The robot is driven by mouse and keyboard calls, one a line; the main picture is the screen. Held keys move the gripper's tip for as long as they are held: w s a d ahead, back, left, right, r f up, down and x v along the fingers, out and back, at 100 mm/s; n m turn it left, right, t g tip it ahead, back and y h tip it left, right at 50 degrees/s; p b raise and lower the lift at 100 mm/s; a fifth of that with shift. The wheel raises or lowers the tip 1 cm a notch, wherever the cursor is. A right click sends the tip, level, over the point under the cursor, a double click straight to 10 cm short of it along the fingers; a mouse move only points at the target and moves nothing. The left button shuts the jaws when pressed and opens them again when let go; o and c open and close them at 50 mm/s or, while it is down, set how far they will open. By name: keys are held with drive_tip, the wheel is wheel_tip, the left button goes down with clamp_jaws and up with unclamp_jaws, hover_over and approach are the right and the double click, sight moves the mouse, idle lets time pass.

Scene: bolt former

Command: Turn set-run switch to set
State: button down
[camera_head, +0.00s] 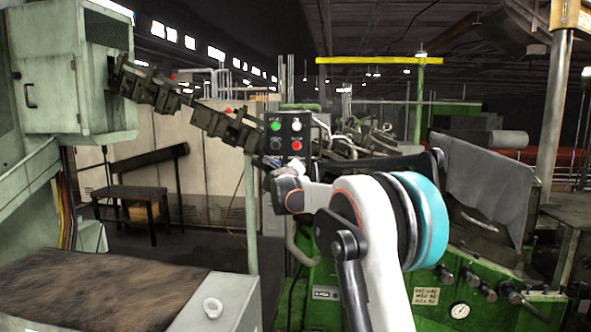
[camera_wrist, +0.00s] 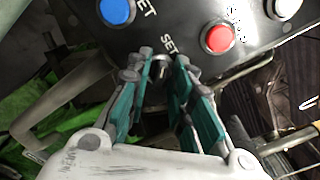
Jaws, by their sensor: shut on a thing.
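The control panel (camera_head: 291,140) is a dark box with green, white, black and red round controls in the head view. Its face also shows in the wrist view (camera_wrist: 185,25), with the lettering "SET" beside the set-run switch (camera_wrist: 160,68). The switch is a small dark and metal knob, partly hidden by my fingers. My gripper (camera_wrist: 164,62), with teal finger pads, is shut on the switch, one finger on each side. In the head view my gripper (camera_head: 277,166) is at the panel's lower edge, mostly hidden by my wrist, and the switch cannot be made out.
In the wrist view a blue button (camera_wrist: 117,11) lies left of the switch and a red button (camera_wrist: 219,38) right of it. A metal conveyor (camera_head: 190,105) slopes down to the panel. Green machinery (camera_head: 400,290) stands behind my arm. A brown-topped bench (camera_head: 90,290) is front left.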

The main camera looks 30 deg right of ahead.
drive_tip(key=shift+f, duration=0.1)
idle(0.4)
drive_tip(key=c, duration=1.7)
unclamp_jaws()
drive_tip(key=shift+s+a, duration=0.1)
drive_tip(key=v, duration=1.1)
drive_tip(key=shift+s+a, duration=0.25)
drive_tip(key=shift+s, duration=0.05)
